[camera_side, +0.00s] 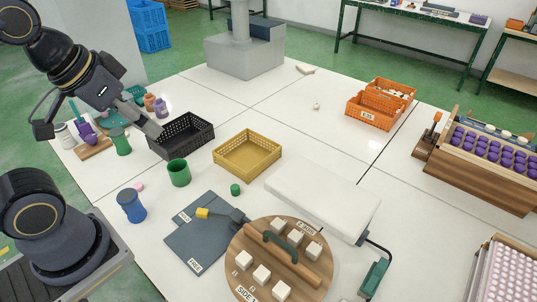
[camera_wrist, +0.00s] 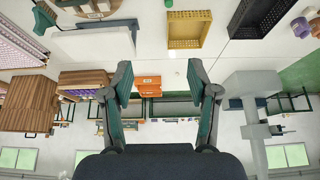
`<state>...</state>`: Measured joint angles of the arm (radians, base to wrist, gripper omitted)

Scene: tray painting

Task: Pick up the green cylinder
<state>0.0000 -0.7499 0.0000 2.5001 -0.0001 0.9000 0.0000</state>
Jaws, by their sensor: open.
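The small green cylinder (camera_side: 235,189) stands on the white table in the side view, in front of the yellow crate (camera_side: 246,152) and right of a green cup (camera_side: 179,173). In the wrist view a small green piece at the top edge (camera_wrist: 168,3) appears to be the same cylinder. My gripper (camera_side: 150,124) is above the table at the left, near the black crate (camera_side: 181,136), well away from the cylinder. In the wrist view its two fingers (camera_wrist: 160,82) are spread apart with nothing between them.
A blue jar (camera_side: 131,205), a dark folder (camera_side: 200,240) with a yellow-handled tool, and a round wooden board (camera_side: 280,262) with white cubes lie nearby. A white slab (camera_side: 322,198) is right of the cylinder. Orange crates (camera_side: 380,104) stand farther back, with clear table around them.

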